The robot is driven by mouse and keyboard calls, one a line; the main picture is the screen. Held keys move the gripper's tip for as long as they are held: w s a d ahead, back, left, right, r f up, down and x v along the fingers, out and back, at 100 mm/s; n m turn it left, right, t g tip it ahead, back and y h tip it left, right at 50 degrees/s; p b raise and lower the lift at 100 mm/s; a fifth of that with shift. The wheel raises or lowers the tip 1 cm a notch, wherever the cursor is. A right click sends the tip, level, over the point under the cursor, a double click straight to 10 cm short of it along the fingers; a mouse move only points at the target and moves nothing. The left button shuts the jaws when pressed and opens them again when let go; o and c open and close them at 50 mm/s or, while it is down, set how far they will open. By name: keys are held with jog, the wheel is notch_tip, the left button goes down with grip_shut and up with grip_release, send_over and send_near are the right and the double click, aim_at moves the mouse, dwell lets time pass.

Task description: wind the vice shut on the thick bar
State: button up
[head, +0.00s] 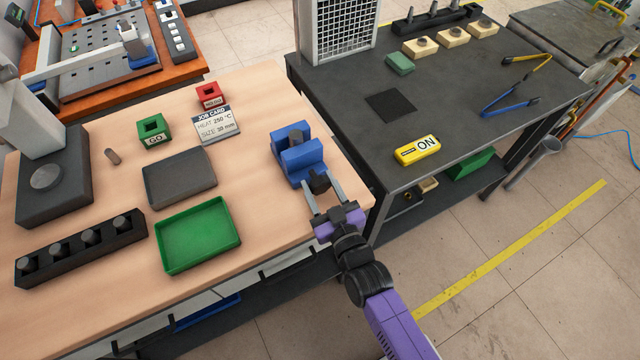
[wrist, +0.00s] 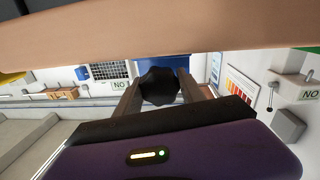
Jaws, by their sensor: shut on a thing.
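The blue vice (head: 300,160) stands near the right edge of the wooden bench; a little of its blue also shows in the wrist view (wrist: 158,64). Its black knob (head: 319,182) faces the bench's front right. My gripper (head: 323,194) is shut on this knob, one finger on each side; the knob also shows between the fingers in the wrist view (wrist: 158,87). Several grey bars stand upright in a black rack (head: 82,250) at the left front of the bench.
A green tray (head: 199,236), a grey tray (head: 179,178), a green GO block (head: 154,133), a red block (head: 208,97) and a job card (head: 216,124) lie left of the vice. A dark table (head: 350,150) with a yellow ON block (head: 417,150) stands right.

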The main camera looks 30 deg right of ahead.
jog(key=m, duration=0.3)
jog(key=shift+m, duration=0.3)
jog(key=o, duration=1.3)
jog(key=shift+o, duration=0.2)
jog(key=shift+s, duration=0.55)
jog(key=s+b, duration=0.2)
jog(key=s, duration=0.4)
jog(key=shift+s+a+r, duration=0.15)
jog(key=shift+s+a, duration=0.1)
jog(key=shift+s, duration=0.1)
